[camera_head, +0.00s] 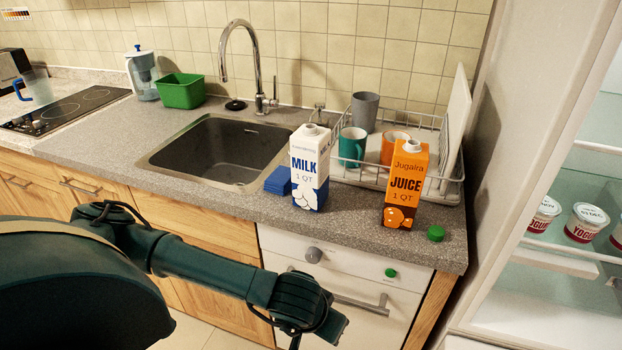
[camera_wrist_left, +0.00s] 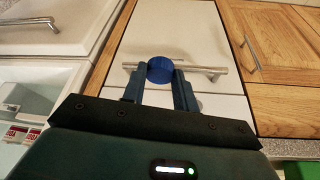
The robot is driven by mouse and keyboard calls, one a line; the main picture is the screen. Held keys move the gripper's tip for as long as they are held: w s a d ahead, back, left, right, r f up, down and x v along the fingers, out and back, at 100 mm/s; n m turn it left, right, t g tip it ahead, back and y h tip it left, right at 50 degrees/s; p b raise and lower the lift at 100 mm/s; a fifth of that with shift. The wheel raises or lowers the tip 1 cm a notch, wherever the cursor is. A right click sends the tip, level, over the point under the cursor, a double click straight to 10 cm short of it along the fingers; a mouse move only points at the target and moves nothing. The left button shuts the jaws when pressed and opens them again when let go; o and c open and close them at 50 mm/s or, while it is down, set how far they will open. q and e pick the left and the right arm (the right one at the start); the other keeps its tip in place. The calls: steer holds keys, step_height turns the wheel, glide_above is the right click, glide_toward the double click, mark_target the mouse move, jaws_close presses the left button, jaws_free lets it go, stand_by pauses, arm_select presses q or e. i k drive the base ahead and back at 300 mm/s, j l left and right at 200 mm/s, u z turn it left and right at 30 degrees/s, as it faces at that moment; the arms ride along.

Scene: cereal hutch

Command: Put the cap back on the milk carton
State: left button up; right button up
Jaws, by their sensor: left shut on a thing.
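The milk carton (camera_head: 309,165), white and blue, stands upright on the counter right of the sink, with a bare white spout (camera_head: 311,129) on top. In the left wrist view, my left gripper (camera_wrist_left: 160,75) is shut on a round blue cap (camera_wrist_left: 160,70), held at the fingertips in front of the white cabinet front. In the head view, my left arm reaches in low from the left, below and in front of the counter edge; the fingers and cap cannot be made out there. My right gripper is not in view.
An orange juice carton (camera_head: 407,184) stands right of the milk, with a green cap (camera_head: 435,233) lying beside it. A blue sponge (camera_head: 278,181) lies left of the milk. A dish rack (camera_head: 453,183) with cups is behind. The sink (camera_head: 215,150) is to the left.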

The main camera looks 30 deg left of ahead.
mark_target(310, 145)
steer(key=k+j+z, duration=0.15)
steer(key=j, duration=0.35)
steer(key=k+j+z, duration=0.2)
steer(key=j, duration=0.25)
steer(key=j+z, duration=0.15)
steer(key=j, duration=0.35)
steer(key=k+j+z, duration=0.2)
steer(key=j, duration=0.2)
steer(key=k+j+z, duration=0.15)
steer(key=j, duration=0.25)
steer(key=k+j+z, duration=0.2)
steer(key=k+j, duration=0.15)
